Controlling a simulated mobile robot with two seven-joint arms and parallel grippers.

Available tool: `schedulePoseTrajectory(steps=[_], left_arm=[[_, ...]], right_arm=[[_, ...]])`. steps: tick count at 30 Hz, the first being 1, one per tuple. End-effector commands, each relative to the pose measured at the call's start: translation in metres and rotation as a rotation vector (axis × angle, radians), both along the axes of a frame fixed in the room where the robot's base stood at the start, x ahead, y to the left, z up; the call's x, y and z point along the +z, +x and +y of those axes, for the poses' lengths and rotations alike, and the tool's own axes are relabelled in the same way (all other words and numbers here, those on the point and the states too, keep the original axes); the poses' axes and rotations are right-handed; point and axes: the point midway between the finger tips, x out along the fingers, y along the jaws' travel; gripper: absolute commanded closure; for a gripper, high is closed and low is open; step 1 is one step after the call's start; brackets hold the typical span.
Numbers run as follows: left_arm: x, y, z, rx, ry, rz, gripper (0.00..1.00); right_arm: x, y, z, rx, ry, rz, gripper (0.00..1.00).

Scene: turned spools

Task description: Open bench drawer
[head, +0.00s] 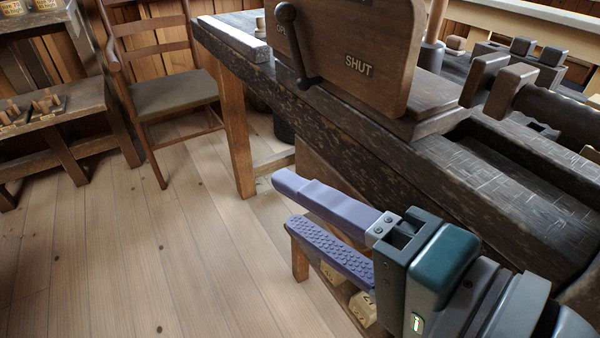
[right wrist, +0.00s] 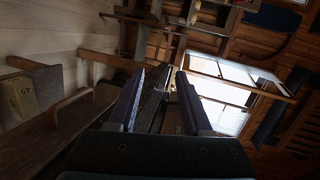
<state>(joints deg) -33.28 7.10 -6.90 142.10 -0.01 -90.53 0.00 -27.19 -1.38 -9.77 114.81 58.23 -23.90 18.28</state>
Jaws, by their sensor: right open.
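The dark wooden bench (head: 390,140) runs diagonally across the head view. In the right wrist view the same open fingers (right wrist: 161,76) point toward dark woodwork. A brown wooden piece with a curved, handle-like bar (right wrist: 74,101) lies left of the fingers there; I cannot tell whether it is the drawer. My left gripper is not in view.
A board with a dark lever (head: 296,45), marked OPEN and SHUT, stands on the bench. Numbered wooden blocks (head: 362,308) show below my right gripper. A chair (head: 170,95) and a low side bench (head: 60,125) stand at left. The plank floor (head: 150,250) between is clear.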

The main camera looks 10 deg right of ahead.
Motion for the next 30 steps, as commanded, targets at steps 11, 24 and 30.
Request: schedulePoseTrajectory(steps=[11, 24, 30], left_arm=[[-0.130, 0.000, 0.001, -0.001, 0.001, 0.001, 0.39], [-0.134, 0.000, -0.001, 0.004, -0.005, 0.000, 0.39], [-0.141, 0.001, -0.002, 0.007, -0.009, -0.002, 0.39]], right_arm=[[-0.163, 0.031, -0.069, -0.577, 0.579, 0.159, 0.50], [-0.182, 0.076, -0.077, -0.639, 0.628, 0.178, 0.50], [-0.190, 0.109, -0.076, -0.638, 0.627, 0.179, 0.50]])
